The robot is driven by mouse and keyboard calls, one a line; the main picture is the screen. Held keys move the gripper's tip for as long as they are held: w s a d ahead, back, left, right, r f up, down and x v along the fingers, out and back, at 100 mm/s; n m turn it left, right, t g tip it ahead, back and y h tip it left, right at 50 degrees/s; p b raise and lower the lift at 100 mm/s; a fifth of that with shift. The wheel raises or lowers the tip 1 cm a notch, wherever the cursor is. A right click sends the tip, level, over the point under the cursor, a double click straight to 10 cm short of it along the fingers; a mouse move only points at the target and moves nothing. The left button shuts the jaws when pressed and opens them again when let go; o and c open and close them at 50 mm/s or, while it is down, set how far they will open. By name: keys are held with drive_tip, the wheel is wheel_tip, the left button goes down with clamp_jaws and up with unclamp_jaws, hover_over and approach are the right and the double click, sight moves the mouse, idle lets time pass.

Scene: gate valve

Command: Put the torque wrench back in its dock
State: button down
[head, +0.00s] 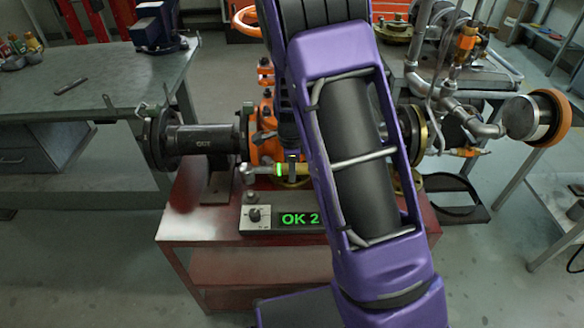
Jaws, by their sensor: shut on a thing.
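The torque wrench (262,164) shows as a short metal and yellow-green bar in front of the orange valve body (262,130). A green light glows on it. My gripper (291,167) is mostly hidden by my purple arm; its dark fingers show shut on the wrench, which lies roughly level above the red bench. The rest of the wrench, to the right, is hidden behind my arm. I cannot make out the wrench's dock in this view.
A control box (256,213) with a knob and a display (299,219) reading "OK 2" sits at the front of the red bench (190,222). A black flanged pipe (200,140) extends left from the valve. Grey worktables (70,110) stand left and right.

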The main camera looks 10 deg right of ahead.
drive_tip(key=shift+w+f+b, duration=0.1)
drive_tip(key=shift+f+b, duration=1.95)
drive_tip(key=shift+f, duration=1.25)
drive_tip(key=shift+c, duration=2.1)
unclamp_jaws()
drive_tip(key=shift+f, duration=0.15)
wheel_tip(320, 180, up, 17)
drive_tip(key=s+p, duration=0.3)
drive_tip(key=shift+a+r+p, duration=0.2)
drive_tip(key=shift+a+p, duration=0.15)
drive_tip(key=shift+a, duration=0.05)
drive_tip(key=shift+w, duration=0.1)
